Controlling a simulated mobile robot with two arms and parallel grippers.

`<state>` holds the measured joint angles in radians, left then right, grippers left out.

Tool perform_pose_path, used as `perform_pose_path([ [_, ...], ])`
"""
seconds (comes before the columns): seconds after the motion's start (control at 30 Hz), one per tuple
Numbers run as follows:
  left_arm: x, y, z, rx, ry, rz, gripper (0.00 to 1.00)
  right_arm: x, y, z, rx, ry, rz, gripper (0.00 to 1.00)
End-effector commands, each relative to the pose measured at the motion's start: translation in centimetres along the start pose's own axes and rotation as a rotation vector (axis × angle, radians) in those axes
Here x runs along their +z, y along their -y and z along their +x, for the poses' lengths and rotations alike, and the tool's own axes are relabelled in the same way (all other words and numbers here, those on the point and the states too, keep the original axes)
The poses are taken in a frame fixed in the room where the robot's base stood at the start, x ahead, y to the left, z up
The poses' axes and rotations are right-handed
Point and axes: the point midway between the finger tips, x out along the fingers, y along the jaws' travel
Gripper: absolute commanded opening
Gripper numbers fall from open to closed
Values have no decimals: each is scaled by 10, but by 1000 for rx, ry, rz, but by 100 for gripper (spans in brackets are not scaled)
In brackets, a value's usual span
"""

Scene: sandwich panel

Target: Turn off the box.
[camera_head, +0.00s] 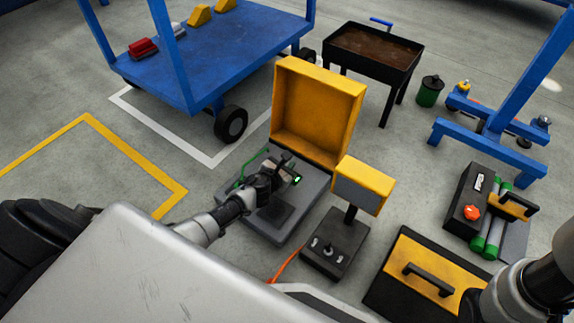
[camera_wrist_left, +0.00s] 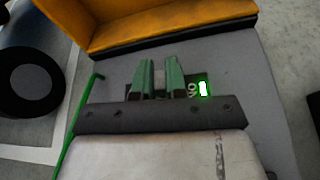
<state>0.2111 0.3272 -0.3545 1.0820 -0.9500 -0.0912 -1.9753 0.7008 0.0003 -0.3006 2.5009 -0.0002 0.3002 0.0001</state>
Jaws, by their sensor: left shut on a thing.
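The box (camera_head: 300,207) stands on the floor in the middle of the head view, its yellow lid (camera_head: 317,110) swung up and open. Its grey top also shows in the left wrist view (camera_wrist_left: 235,60). A lit green light (camera_wrist_left: 203,89) glows on a small dark panel beside an upside-down label that seems to read ON. My left gripper (camera_head: 285,172) is over this panel, its two fingers (camera_wrist_left: 159,78) close together and shut on what seems to be the box's switch, mostly hidden between them. My right arm enters at the lower right; its gripper is out of view.
A yellow-topped control post (camera_head: 363,186) stands close to the right of the box. A black and yellow case (camera_head: 425,275) and a toolbox (camera_head: 472,205) lie further right. A blue cart (camera_head: 200,60) and a black bin (camera_head: 375,45) stand behind. Floor at left is clear.

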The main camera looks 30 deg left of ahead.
Motion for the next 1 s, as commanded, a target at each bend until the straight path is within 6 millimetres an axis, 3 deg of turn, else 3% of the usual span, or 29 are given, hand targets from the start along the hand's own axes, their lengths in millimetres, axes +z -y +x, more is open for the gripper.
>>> perform_pose_path([
  [0.43, -5, -17, 2, -149, 0, -356, 0, -1, 0, -3, 0, 1, 0, 43],
  [0.8, -4, -18, 2, -165, -1, -402, 0, 0, 0, -3, 0, 1, -1, 43],
  [0.83, -4, -19, 2, -165, -1, -402, 16, 0, 0, -3, 0, 1, -1, 43],
  [1.0, -4, -18, 2, -165, -1, -401, 38, 0, 0, -3, 0, 2, -1, 43],
])
